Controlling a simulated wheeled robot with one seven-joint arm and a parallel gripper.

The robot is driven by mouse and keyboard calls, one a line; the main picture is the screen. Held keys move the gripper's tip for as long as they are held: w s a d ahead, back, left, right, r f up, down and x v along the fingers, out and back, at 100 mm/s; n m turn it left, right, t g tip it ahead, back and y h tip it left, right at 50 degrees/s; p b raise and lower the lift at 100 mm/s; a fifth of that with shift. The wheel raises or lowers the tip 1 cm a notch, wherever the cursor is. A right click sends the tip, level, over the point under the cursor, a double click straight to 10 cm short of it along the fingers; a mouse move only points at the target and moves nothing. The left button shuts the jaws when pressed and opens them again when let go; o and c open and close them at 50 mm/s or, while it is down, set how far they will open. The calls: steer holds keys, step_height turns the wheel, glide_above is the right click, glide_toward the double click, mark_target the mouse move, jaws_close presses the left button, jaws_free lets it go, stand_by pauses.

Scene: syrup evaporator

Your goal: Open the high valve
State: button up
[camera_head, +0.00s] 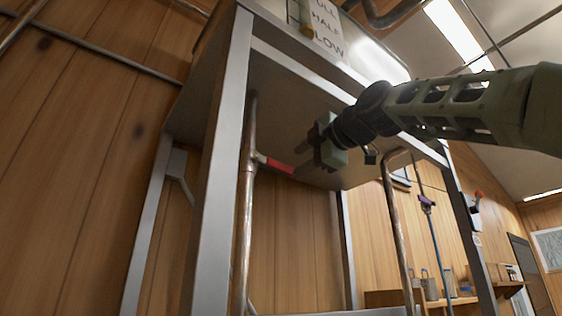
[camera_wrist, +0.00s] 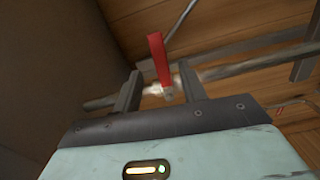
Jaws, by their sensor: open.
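The high valve has a red lever handle (camera_head: 280,166) on a copper vertical pipe (camera_head: 246,200) beneath the tank (camera_head: 285,115). In the head view the lever sticks out to the right of the pipe, roughly level and sloping slightly down. My gripper (camera_head: 312,148) is under the tank, close to the lever's right end. In the wrist view the red lever (camera_wrist: 158,58) shows beyond and between the two open fingers of my gripper (camera_wrist: 160,88), and its valve body lies near the fingertips. The fingers look empty. I cannot tell whether they touch the lever.
A metal leg (camera_head: 215,170) of the tank's stand rises left of the valve. Another pipe (camera_head: 397,220) bends down to the right of my gripper. The tank's underside is close above my gripper. A shelf with containers (camera_head: 450,298) stands at the far right.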

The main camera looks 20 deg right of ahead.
mark_target(287, 167)
steer(key=p+x, duration=0.4)
steer(key=x, duration=0.3)
steer(key=shift+r+p, duration=0.15)
steer(key=shift+p, duration=0.25)
steer(key=shift+w+a+f+p, duration=0.15)
steer(key=shift+w+p, duration=0.1)
steer(key=shift+w, duration=0.15)
steer(key=shift+w+a+f+p, duration=0.1)
steer(key=shift+w+p, duration=0.1)
steer(key=shift+w, duration=0.15)
jaws_close()
